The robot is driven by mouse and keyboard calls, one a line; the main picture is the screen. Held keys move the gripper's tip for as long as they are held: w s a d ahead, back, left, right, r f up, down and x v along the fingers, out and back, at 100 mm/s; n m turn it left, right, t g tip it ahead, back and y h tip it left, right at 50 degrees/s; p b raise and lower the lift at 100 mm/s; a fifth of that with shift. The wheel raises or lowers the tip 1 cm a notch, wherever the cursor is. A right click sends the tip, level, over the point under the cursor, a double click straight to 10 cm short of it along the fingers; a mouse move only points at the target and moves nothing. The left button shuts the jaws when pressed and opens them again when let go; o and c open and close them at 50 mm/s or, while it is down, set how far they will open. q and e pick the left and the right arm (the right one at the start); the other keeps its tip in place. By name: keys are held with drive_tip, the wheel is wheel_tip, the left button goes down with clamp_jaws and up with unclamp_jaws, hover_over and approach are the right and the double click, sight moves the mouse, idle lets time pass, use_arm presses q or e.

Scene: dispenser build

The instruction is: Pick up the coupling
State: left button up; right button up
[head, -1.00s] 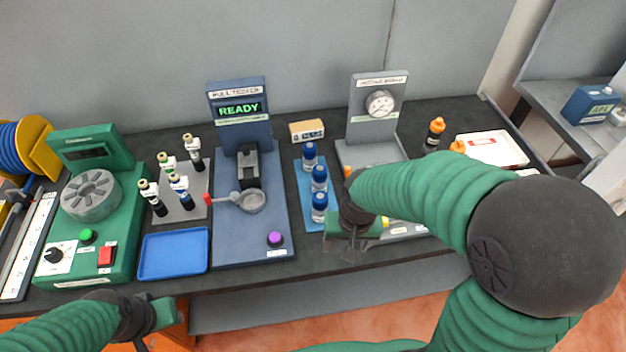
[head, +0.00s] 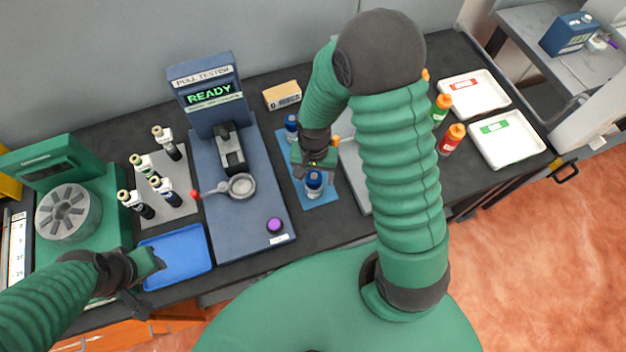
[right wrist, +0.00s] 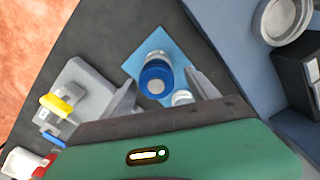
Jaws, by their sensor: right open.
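Blue-topped pale cylinders, the likeliest couplings, stand on a light blue mat (head: 322,198). The nearest blue-topped cylinder (head: 314,184) stands just in front of my right gripper (head: 308,168), and another (head: 291,127) stands behind it. In the right wrist view the blue-topped cylinder (right wrist: 156,78) lies between and just beyond the open fingers of my right gripper (right wrist: 160,90); no contact shows. A second pale cylinder (right wrist: 182,98) is partly hidden by the gripper body. My left gripper (head: 152,262) hangs by the blue tray; its jaw gap is not clear.
The pull tester (head: 245,215) stands left of the mat, with a cardboard-coloured box (head: 282,95) behind. A grey gauge stand's base (head: 352,175) is partly hidden by my right arm. Black-and-white fittings (head: 150,180) stand further left; white trays (head: 508,138) lie right.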

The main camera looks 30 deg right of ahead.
drive_tip(key=shift+s+a+f, duration=0.15)
drive_tip(key=shift+s+f, duration=0.1)
drive_tip(key=shift+f, duration=0.4)
drive_tip(key=shift+s+a+f, duration=0.1)
drive_tip(key=shift+s+f, duration=0.15)
drive_tip(key=shift+f, duration=0.35)
drive_tip(key=shift+s+a+f, duration=0.1)
drive_tip(key=shift+a+f, duration=0.05)
drive_tip(key=shift+f, duration=0.05)
use_arm(q)
drive_tip(key=shift+s+a+r, duration=0.4)
drive_tip(key=shift+s+r, duration=0.1)
drive_tip(key=shift+s, duration=0.15)
use_arm(e)
drive_tip(key=shift+w+f, duration=0.15)
drive_tip(key=shift+w, duration=0.15)
drive_tip(key=c, duration=0.4)
drive_tip(key=shift+s+d, duration=0.15)
drive_tip(key=shift+d, duration=0.05)
drive_tip(key=c, duration=0.7)
clamp_jaws()
use_arm(q)
drive_tip(key=shift+w+d, duration=0.15)
drive_tip(key=shift+w, duration=0.05)
use_arm(e)
drive_tip(key=shift+a, duration=0.1)
